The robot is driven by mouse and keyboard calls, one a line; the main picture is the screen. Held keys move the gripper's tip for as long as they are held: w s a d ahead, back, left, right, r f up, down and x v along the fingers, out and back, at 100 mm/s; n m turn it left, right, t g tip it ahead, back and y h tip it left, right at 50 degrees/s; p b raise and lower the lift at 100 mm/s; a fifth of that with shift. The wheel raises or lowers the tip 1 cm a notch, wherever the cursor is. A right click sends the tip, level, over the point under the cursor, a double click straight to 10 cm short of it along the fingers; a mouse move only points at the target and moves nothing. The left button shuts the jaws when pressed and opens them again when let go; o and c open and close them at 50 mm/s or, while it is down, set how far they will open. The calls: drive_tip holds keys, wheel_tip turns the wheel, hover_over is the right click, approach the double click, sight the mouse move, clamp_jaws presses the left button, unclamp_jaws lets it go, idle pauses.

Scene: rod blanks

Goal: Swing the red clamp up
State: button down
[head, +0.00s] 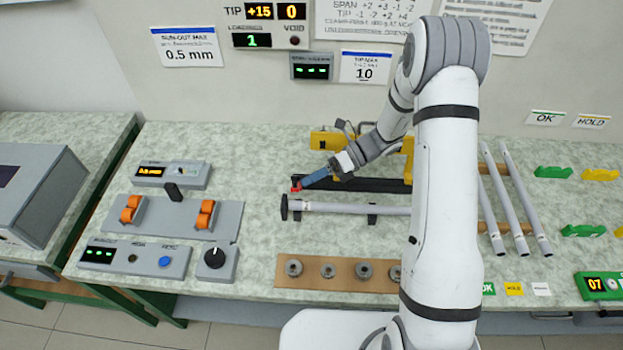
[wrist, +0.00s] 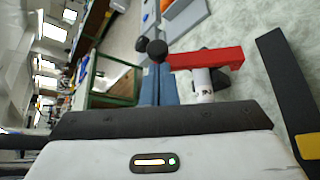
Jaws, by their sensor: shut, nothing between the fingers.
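The red clamp (head: 296,186) is at the left end of a long black bar on the bench, mostly hidden by my gripper in the head view.
A grey rod (head: 350,208) lies on supports in front. A brown strip with several grey rings (head: 340,284) is nearer. Orange-switched panels (head: 170,218) stand left; several loose rods (head: 515,200) lie right.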

drive_tip(key=shift+w+r, duration=0.15)
drive_tip(key=shift+w, duration=0.5)
drive_tip(key=shift+r+p, duration=0.15)
drive_tip(key=shift+p, duration=0.2)
drive_tip(key=shift+w+r+p, duration=0.1)
drive_tip(key=shift+r+p, duration=0.55)
drive_tip(key=shift+r, duration=0.05)
drive_tip(key=s+d, duration=0.1)
drive_tip(key=s+d+f, duration=0.1)
drive_tip(key=d, duration=0.1)
drive_tip(key=shift+s+d+f, duration=0.15)
drive_tip(key=shift+s+d, duration=0.05)
drive_tip(key=w+f+b+v, duration=0.1)
drive_tip(key=b+v, duration=0.1)
drive_tip(key=v, duration=0.7)
drive_tip(key=shift+d+r, duration=0.1)
drive_tip(key=shift+r, duration=0.05)
